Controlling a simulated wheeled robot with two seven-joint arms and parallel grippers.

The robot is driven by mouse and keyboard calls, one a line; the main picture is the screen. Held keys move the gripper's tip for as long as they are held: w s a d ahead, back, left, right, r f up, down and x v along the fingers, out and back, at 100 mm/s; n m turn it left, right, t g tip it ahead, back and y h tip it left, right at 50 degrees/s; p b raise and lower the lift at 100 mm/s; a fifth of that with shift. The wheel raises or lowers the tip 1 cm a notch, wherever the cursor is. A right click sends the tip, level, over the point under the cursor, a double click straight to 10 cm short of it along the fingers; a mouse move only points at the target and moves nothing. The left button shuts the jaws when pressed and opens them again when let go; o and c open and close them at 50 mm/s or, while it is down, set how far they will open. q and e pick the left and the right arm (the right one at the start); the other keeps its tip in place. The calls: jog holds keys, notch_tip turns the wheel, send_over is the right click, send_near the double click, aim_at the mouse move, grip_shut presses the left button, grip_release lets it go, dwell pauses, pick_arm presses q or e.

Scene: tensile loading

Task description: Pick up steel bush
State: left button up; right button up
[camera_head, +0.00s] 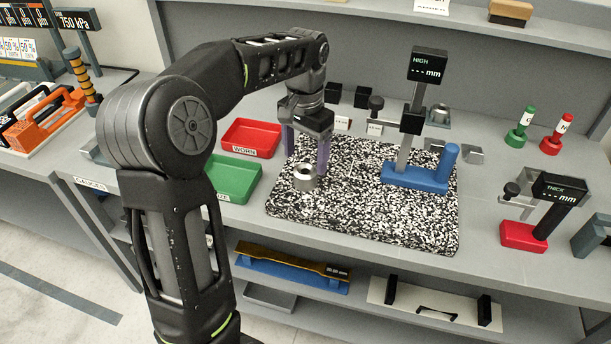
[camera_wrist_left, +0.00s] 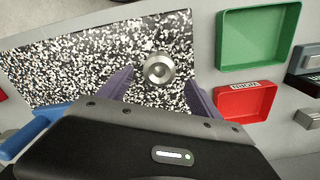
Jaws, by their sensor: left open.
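The steel bush (camera_head: 305,177) is a short silvery ring standing on the black-and-white speckled mat (camera_head: 400,222), near the mat's left side. In the left wrist view the bush (camera_wrist_left: 158,69) shows from above with its dark centre hole, a little beyond the fingertips and between their lines. My left gripper (camera_head: 307,157) has its purple fingers pointing down at the bush. The fingers are spread open and empty, seen also in the left wrist view (camera_wrist_left: 162,80). I cannot tell the exact height of the fingertips over the mat. My right gripper is not in view.
A red tray (camera_head: 251,138) and a green tray (camera_head: 232,178) lie left of the mat. A blue-based height gauge (camera_head: 415,176) stands on the mat's right part. A red-based thickness gauge (camera_head: 523,236) and green and red plug gauges stand farther right. The mat's front is clear.

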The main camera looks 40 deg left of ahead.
aim_at(306, 171)
pick_arm(q)
jog(key=shift+s+d+f+p, duration=0.1)
jog(key=shift+f+p, duration=0.55)
jog(key=shift+f, duration=1.95)
jog(key=shift+c, duration=0.2)
grip_shut()
jog(key=shift+r, duration=0.1)
